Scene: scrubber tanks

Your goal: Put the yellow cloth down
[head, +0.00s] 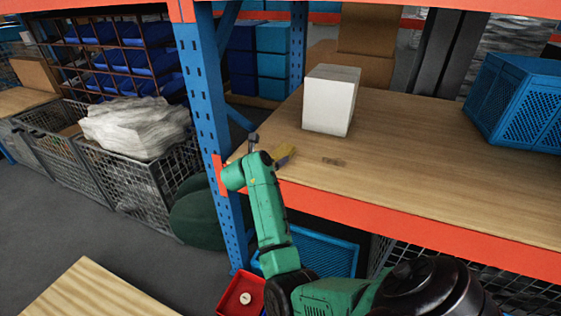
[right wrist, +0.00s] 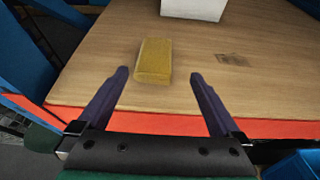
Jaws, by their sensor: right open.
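The yellow cloth (right wrist: 153,60) looks like a folded, block-shaped pad. It lies on the wooden shelf board (right wrist: 100,75), close to the front edge. In the head view the cloth (head: 285,155) is partly hidden by my right arm. My right gripper (right wrist: 160,76) is open, its two dark fingers spread wide. The cloth is just beyond the fingertips, nearer the left finger, and nothing is held. In the head view my right gripper (head: 254,143) is at the left front corner of the shelf, mostly hidden by its wrist. My left gripper is not in view.
A white box (head: 331,99) stands on the shelf behind the cloth. A blue crate (head: 518,102) is at the shelf's right. A blue upright post (head: 206,100) stands close left of my arm. The orange shelf beam (head: 400,232) runs along the front. The middle board is clear.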

